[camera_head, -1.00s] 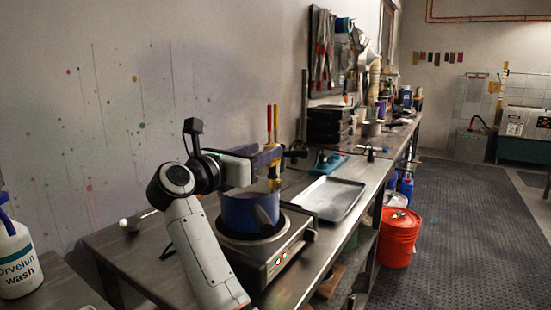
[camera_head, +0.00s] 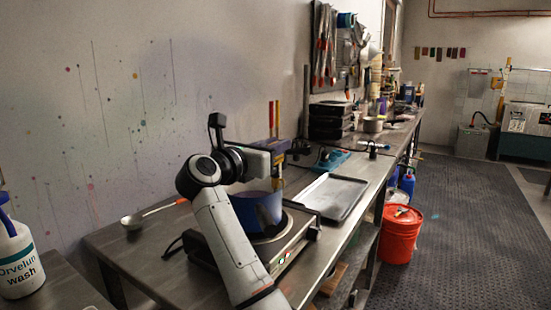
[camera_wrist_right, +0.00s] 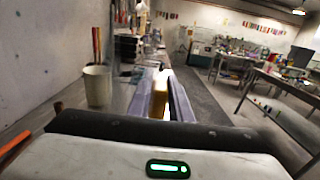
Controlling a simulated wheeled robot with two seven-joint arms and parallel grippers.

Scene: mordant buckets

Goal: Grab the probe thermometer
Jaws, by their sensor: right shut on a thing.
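My right gripper (camera_head: 279,150) is above the far rim of a blue pot (camera_head: 258,208) on a hot plate (camera_head: 285,245). In the right wrist view its two fingers are shut on a yellow piece (camera_wrist_right: 158,95), which appears to be the probe thermometer. In the head view a yellowish part (camera_head: 277,184) shows below the fingers, by the pot's rim. I cannot tell whether its lower end is inside the pot. The rest of the thermometer is hidden. My left gripper is not in view.
Red and yellow sticks (camera_head: 274,118) stand behind the gripper; the right wrist view shows them by a pale cup (camera_wrist_right: 97,86). A grey tray (camera_head: 335,196) lies right of the hot plate. A ladle (camera_head: 150,214) lies left. A red bucket (camera_head: 400,235) stands on the floor.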

